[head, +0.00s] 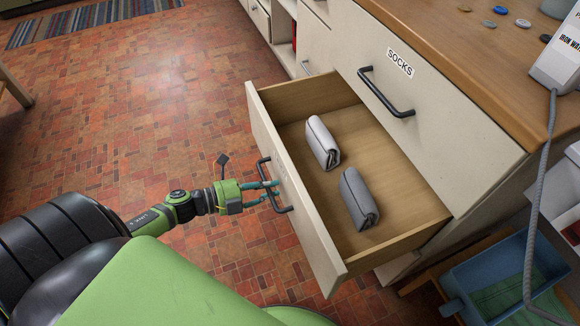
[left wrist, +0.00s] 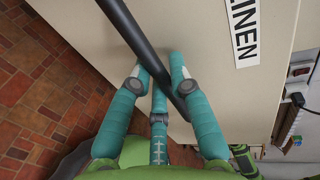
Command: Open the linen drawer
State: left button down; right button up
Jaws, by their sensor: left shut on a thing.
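The linen drawer (head: 300,200) is pulled out from the cabinet, with its wooden inside showing. Two folded grey cloth rolls (head: 322,143) lie in it, apart from each other. Its cream front carries a dark bar handle (head: 272,187). My left gripper (head: 270,190) is at this handle, its teal fingers shut around the bar. In the left wrist view the fingers (left wrist: 160,88) sit on both sides of the dark bar (left wrist: 143,45), beside the LINEN label (left wrist: 244,30). My right gripper is not in view.
Above is a shut drawer labelled SOCKS (head: 400,62) with its own dark handle. A blue tub (head: 500,290) stands at lower right. Brick floor (head: 150,100) lies clear to the left.

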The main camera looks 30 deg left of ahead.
pick_arm(q)
jog(key=f+v, duration=0.1)
jog(key=v, duration=0.6)
jog(key=shift+s+a+f+p, duration=0.25)
jog(key=shift+s+a+p, duration=0.1)
jog(key=shift+s, duration=0.1)
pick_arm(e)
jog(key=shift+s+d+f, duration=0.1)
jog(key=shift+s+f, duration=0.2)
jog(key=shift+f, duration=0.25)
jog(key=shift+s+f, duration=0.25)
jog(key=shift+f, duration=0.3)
pick_arm(q)
jog(key=c, duration=1.1)
grip_release()
jog(key=shift+c, duration=0.2)
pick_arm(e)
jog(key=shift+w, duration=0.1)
pick_arm(q)
jog(key=v, duration=1.2)
jog(key=shift+f, duration=0.1)
